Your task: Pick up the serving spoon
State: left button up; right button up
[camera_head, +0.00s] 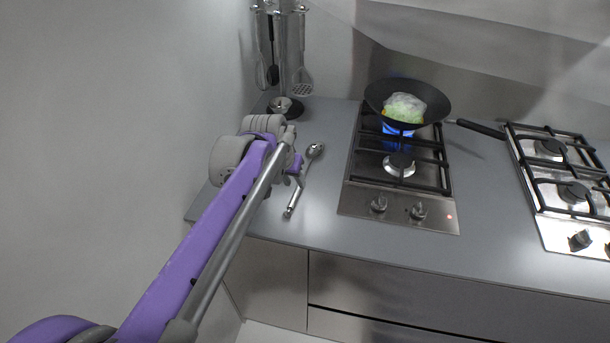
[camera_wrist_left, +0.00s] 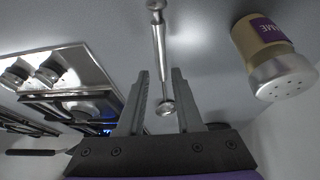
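The serving spoon is a shiny metal spoon (camera_head: 316,150) lying on the grey counter, its bowl toward the wall and its handle toward the front edge. My left gripper (camera_head: 297,170) is at the spoon, and part of the spoon's middle is hidden behind it. In the left wrist view the spoon (camera_wrist_left: 160,45) runs between the two fingers of my left gripper (camera_wrist_left: 161,73). The fingers are apart and show a gap on both sides of the spoon. Whether the fingertips reach down to the counter is hard to tell. My right gripper is not in view.
A spice jar (camera_wrist_left: 268,55) with a purple label stands beside the spoon in the left wrist view. A gas hob (camera_head: 355,195) with a black wok (camera_head: 440,108) over a blue flame is to the right. Hanging utensils (camera_head: 302,70) are at the back left. A second hob (camera_head: 545,205) is far right.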

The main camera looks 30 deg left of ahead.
aim_at(298, 189)
pick_arm(q)
jog(key=shift+x, duration=2.15)
jog(key=shift+a, duration=0.15)
grip_shut()
